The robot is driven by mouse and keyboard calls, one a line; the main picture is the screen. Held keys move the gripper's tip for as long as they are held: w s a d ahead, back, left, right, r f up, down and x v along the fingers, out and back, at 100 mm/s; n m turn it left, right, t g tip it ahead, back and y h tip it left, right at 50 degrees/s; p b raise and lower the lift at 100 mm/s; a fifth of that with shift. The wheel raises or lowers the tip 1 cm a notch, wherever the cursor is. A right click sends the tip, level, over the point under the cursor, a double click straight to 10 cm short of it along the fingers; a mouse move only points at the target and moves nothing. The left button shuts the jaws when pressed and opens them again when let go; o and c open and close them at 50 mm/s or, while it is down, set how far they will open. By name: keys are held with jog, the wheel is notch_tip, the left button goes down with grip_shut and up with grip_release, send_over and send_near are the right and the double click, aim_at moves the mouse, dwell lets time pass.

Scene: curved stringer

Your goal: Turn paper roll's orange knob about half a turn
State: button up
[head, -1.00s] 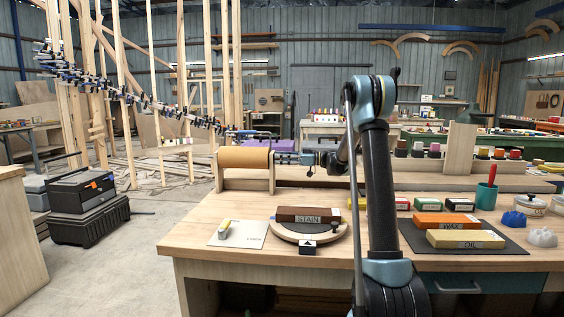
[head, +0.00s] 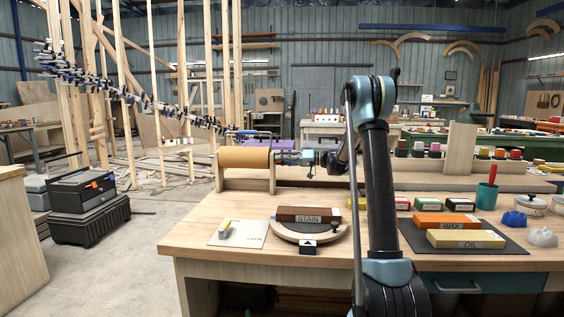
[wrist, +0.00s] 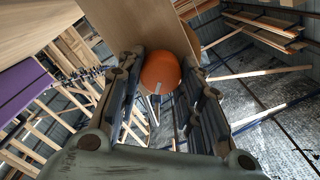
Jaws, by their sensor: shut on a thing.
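The paper roll (head: 243,159) is a brown cylinder lying level in a wooden stand at the left rear of the workbench. Its orange knob (wrist: 160,72) shows as a round orange shape in the wrist view, between my two fingers and against the pale wooden stand end. My gripper (head: 283,158) reaches the roll's right end from the right. In the wrist view, its fingers (wrist: 161,80) lie on either side of the knob and are shut on it. The knob is hidden behind the fingers in the head view.
A STAIN block (head: 306,214) on a curved wooden piece and a white card (head: 238,233) lie at the bench front. WAX and OIL blocks (head: 466,239) lie on a dark mat at the right. A wooden board (head: 460,150) stands behind.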

jog(key=m, duration=1.8)
jog(key=f+m, duration=0.1)
jog(key=m, duration=0.9)
jog(key=shift+s, duration=0.1)
jog(key=shift+m, duration=0.3)
jog(key=o, duration=1.1)
jog(key=shift+c, duration=0.2)
jog(key=d, duration=1.2)
